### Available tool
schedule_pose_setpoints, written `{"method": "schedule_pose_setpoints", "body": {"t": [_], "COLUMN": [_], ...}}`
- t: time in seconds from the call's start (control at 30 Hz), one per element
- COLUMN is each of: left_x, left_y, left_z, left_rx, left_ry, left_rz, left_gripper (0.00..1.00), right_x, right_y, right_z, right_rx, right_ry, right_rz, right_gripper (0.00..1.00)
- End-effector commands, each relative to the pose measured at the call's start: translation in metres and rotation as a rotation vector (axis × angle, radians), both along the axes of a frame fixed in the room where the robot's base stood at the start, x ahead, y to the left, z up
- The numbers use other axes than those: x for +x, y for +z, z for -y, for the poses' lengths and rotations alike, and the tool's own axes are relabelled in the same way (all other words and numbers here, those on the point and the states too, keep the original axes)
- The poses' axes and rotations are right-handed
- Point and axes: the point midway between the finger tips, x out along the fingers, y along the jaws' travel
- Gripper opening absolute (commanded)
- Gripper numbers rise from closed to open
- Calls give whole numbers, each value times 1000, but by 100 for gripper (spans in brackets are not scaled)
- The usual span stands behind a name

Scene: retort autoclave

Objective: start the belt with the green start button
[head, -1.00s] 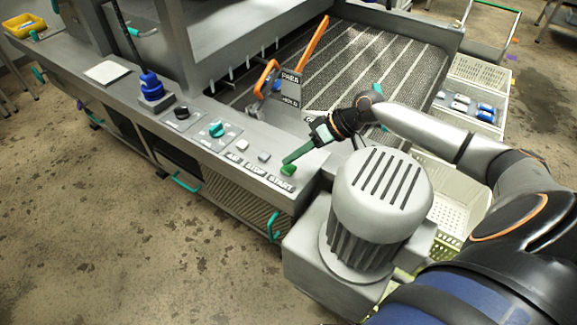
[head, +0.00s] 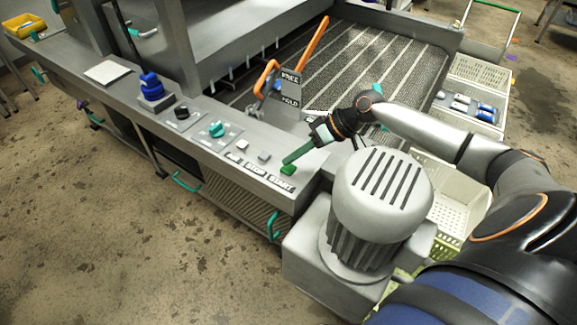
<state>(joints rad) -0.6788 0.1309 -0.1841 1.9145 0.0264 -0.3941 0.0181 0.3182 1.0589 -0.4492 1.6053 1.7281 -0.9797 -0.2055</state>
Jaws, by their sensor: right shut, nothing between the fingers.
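The green start button (head: 287,170) sits at the right end of the grey control ledge (head: 190,135), above a label reading START (head: 281,183). My right gripper (head: 291,161) is shut and empty, its fingertips at the button. They look to be touching it or just above it; I cannot tell which. The fingers hide part of the button. The slatted belt (head: 350,65) lies behind the ledge. My left gripper is not in view.
A grey motor housing (head: 380,195) stands close to the right of the button. A pale STOP button (head: 264,155), a teal knob (head: 216,129), a black knob (head: 182,112) and a blue stacked part (head: 151,86) line the ledge. An orange lever (head: 312,50) rises behind.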

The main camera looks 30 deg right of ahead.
Motion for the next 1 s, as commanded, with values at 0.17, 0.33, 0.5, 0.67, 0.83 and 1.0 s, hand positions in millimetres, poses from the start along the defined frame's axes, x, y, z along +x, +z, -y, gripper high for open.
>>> {"method": "schedule_pose_setpoints", "body": {"t": [0.17,0.33,0.5,0.67,0.83,1.0], "left_x": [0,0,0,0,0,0], "left_y": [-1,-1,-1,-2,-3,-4], "left_z": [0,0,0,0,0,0], "left_rx": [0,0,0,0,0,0], "left_ry": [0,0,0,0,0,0], "left_rz": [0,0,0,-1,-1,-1], "left_gripper": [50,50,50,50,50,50], "right_x": [0,0,0,0,0,0], "right_y": [-6,-8,-8,-9,-11,-13], "right_z": [0,0,0,0,0,0], "right_rx": [2,0,0,0,0,0], "right_ry": [-1,-1,0,-1,0,-1], "right_rz": [-1,-1,0,-1,0,-1], "right_gripper": [0,0,0,0,0,0]}}
